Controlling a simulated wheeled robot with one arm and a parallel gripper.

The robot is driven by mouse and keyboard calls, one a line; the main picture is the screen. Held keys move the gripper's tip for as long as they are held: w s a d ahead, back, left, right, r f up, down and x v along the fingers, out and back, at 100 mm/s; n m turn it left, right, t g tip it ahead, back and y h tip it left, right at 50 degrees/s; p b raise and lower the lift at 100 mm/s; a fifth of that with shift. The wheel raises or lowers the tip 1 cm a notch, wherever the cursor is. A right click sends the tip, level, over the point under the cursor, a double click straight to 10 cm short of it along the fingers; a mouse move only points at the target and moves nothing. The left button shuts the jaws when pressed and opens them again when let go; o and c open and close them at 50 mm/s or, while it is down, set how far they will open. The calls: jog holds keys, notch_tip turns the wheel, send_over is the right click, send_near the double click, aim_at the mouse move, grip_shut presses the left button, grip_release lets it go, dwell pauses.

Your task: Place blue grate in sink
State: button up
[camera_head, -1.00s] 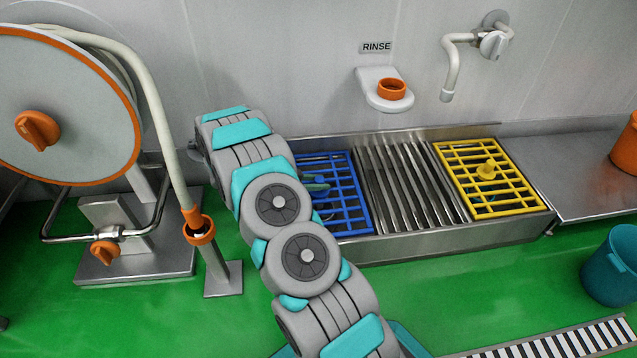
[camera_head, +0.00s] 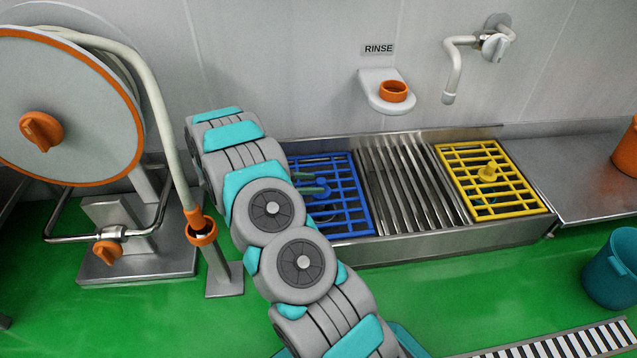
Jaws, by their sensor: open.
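The blue grate (camera_head: 346,206) lies flat over the left part of the steel sink (camera_head: 440,240), with its left side hidden behind my arm. My gripper (camera_head: 322,188) shows only in part beyond the arm, as greenish fingers over the upper left of the blue grate. The fingers are open with a gap between them, and nothing shows held. I cannot tell whether they touch the grate.
A ribbed steel rack (camera_head: 410,185) fills the sink's middle, and a yellow grate (camera_head: 488,180) with a knob covers its right. A hose reel (camera_head: 60,110) stands left. A tap (camera_head: 468,60) and a rinse holder (camera_head: 385,95) are on the wall. A teal bucket (camera_head: 612,270) stands right.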

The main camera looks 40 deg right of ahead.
jog(key=shift+v, duration=2.05)
